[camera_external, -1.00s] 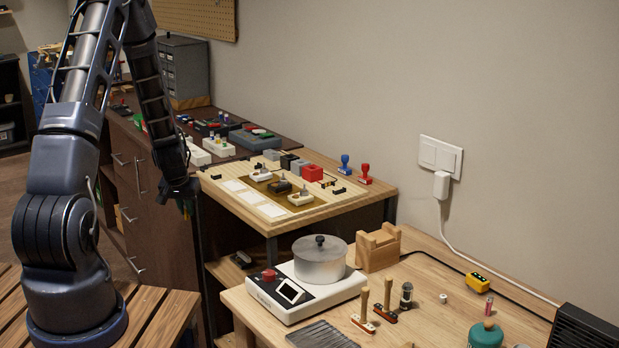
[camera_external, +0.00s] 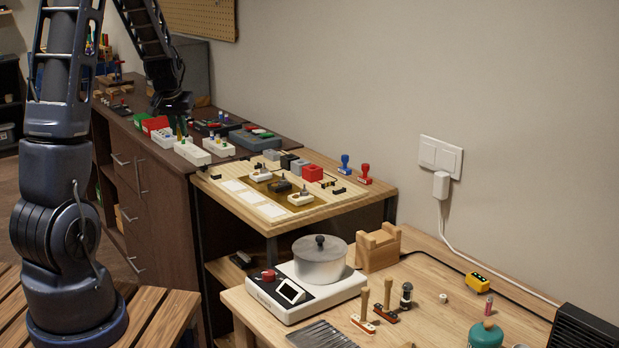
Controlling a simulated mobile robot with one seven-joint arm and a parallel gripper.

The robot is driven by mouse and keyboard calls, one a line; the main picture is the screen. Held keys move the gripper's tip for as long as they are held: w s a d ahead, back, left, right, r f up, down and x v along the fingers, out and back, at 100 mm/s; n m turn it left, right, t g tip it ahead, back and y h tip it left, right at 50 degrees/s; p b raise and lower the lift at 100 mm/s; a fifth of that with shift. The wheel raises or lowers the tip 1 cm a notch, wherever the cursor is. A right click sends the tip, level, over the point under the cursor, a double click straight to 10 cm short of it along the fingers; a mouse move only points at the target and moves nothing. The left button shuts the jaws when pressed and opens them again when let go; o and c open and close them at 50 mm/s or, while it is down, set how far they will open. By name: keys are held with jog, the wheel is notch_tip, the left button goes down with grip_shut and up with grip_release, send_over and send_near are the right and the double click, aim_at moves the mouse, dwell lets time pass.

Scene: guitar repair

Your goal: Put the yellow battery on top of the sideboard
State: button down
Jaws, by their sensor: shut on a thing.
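My gripper (camera_external: 177,122) is above the near part of the dark brown sideboard (camera_external: 168,165). It points down and is shut on a small upright thing, the yellow battery (camera_external: 179,132), of which only a small yellowish-green part shows below the fingers. The fingers and the distance hide most of it. I cannot tell whether its lower end touches anything. The held battery is close to the red and green boxes and the white holders on the sideboard top.
White holders (camera_external: 193,152) with small cells, a green and red box (camera_external: 155,124) and grey-blue trays (camera_external: 255,138) crowd the sideboard top. A lower wooden board (camera_external: 300,209) adjoins it.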

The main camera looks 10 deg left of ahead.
jog(key=s+d+m+h, duration=0.1)
jog(key=s+d+m, duration=0.15)
jog(key=d, duration=1.05)
jog(key=s+d+m+g+h, duration=0.1)
jog(key=d+m, duration=0.3)
jog(key=d, duration=0.8)
jog(key=s+d+m+h, duration=0.1)
jog(key=d+m, duration=0.2)
jog(key=d, duration=1)
jog(key=s+d+m+g+h, duration=0.15)
jog(key=s+d+m, duration=0.25)
jog(key=s+d, duration=0.85)
jog(key=s+d+m+g, duration=0.25)
jog(key=s+d, duration=0.75)
jog(key=d, duration=0.6)
jog(key=shift+m+t, duration=0.3)
jog(key=shift+t, duration=0.3)
jog(key=f, duration=2)
jog(key=shift+s+a, duration=0.1)
jog(key=shift+a, duration=0.15)
jog(key=shift+f, duration=2.35)
jog(key=shift+f, duration=0.1)
